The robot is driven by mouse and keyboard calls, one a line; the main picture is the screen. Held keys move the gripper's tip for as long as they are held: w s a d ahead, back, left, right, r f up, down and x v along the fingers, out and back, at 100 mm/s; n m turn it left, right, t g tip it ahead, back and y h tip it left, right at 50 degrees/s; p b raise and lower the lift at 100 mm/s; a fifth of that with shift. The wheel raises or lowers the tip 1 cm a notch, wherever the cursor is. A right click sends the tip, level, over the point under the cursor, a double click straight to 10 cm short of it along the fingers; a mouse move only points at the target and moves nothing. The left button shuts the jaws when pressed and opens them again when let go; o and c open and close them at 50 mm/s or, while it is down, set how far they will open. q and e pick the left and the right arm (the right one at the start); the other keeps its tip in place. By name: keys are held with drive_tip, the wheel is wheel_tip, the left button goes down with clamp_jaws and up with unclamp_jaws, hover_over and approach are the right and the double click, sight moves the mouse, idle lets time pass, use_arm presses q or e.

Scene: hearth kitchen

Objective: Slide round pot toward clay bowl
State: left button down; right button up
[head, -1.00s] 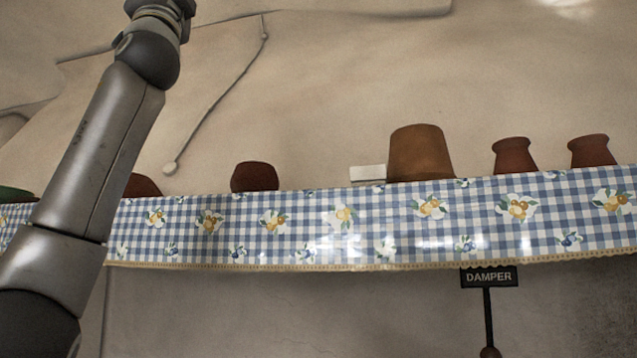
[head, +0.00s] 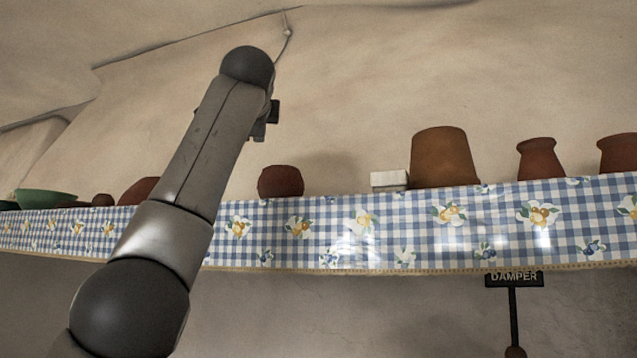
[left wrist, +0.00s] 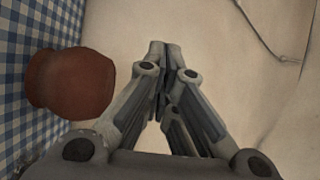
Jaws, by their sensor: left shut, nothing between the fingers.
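The round pot (head: 280,181), dark red-brown, stands on the cloth-covered shelf near the middle of the head view. It also shows at the left of the left wrist view (left wrist: 70,84). A reddish-brown rounded vessel, likely the clay bowl (head: 138,190), stands further left, partly hidden by my left arm. My left gripper (left wrist: 163,60) is shut and empty, beside the round pot with a visible gap in the left wrist view. In the head view, only a dark part of it shows behind the forearm. My right gripper is not in view.
Right of the round pot stand a small white block (head: 389,180), a large brown pot (head: 443,158) and two red-brown jars, one of them here (head: 540,159). A green bowl (head: 45,197) is at far left. The checked cloth (head: 370,228) hangs over the shelf edge.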

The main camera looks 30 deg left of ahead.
use_arm(q)
drive_tip(key=w+d+p, duration=0.4)
drive_tip(key=w+p, duration=0.1)
drive_tip(key=w, duration=0.2)
drive_tip(key=w+d+p, duration=0.4)
drive_tip(key=w, duration=0.3)
drive_tip(key=f+b, duration=0.2)
drive_tip(key=f, duration=0.3)
drive_tip(key=f+b, duration=0.1)
drive_tip(key=f, duration=0.3)
drive_tip(key=shift+w+a+f+b, duration=0.1)
drive_tip(key=shift+w+f+b, duration=0.1)
drive_tip(key=shift+f+b, duration=0.2)
drive_tip(key=shift+s+a, duration=0.1)
drive_tip(key=shift+s, duration=0.15)
drive_tip(key=shift+s+a+p, duration=0.2)
drive_tip(key=shift+s+p, duration=0.1)
drive_tip(key=shift+w+d+f, duration=0.1)
